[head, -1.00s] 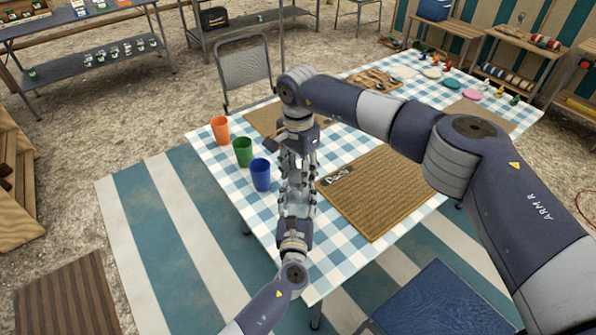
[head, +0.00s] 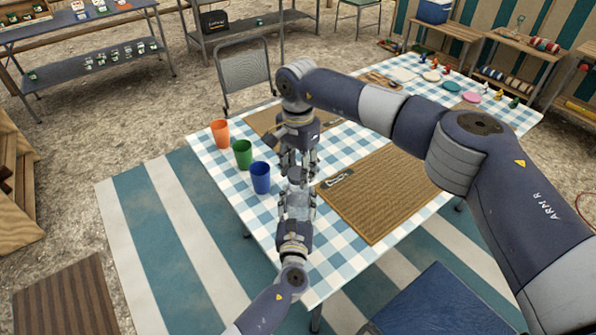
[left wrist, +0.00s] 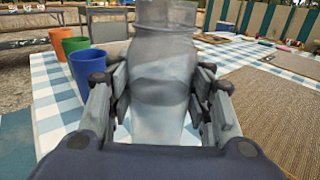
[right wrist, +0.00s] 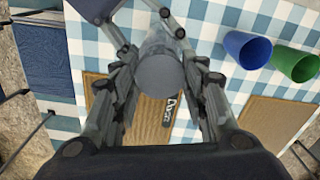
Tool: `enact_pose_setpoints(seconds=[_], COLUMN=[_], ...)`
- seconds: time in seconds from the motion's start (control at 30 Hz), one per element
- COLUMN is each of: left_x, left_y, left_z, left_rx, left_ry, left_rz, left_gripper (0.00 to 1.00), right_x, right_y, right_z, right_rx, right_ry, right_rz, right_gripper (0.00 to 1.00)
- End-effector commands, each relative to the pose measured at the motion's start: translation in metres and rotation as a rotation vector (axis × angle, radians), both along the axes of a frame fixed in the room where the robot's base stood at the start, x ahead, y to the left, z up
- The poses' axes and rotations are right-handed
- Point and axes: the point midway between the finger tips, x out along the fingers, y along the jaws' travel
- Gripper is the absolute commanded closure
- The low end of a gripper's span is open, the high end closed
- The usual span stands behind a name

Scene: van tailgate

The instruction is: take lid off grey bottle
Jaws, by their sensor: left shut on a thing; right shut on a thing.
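The grey bottle (left wrist: 165,85) stands upright between the fingers of my left gripper (head: 297,203), which is shut on its body. It also shows in the head view (head: 296,186), held above the near left part of the table. My right gripper (head: 297,158) points down from above the bottle. In the right wrist view, the round grey lid (right wrist: 160,75) sits between the fingers of my right gripper, which is shut on it. The bottle's upper end is cut off in the left wrist view. I cannot tell whether lid and bottle still touch.
Orange (head: 220,133), green (head: 243,153) and blue (head: 261,177) cups stand left of the grippers on the checked table (head: 340,262). A brown woven mat (head: 385,200) lies to the right. Plates and small items are at the far end. A chair (head: 243,72) stands behind.

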Motion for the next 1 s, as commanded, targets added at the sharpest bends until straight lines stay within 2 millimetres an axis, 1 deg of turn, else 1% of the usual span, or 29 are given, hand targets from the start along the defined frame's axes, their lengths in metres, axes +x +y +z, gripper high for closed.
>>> enact_pose_setpoints(seconds=[0.43,0.53,0.7,0.77,1.0], left_x=[0.0,0.0,0.0,0.0,0.0], left_y=[0.0,0.0,0.0,0.0,0.0], left_z=[-0.001,-0.001,-0.001,-0.001,-0.001], left_rx=[0.0,0.0,0.0,0.0,0.0], left_ry=[0.001,0.001,0.001,0.001,0.001], left_rz=[0.0,0.0,0.0,0.0,0.0], left_gripper=[1.0,1.0,1.0,1.0,1.0], right_x=[0.0,0.0,0.0,0.0,0.0], right_y=[0.0,0.0,0.0,0.0,0.0], right_z=[0.004,0.013,0.035,0.04,0.042], right_rx=[0.001,0.001,-0.001,0.0,0.0], right_ry=[0.001,-0.001,-0.001,-0.001,0.001], right_rz=[0.0,0.0,0.0,0.0,0.0], right_gripper=[0.88,0.88,0.88,0.88,0.88])
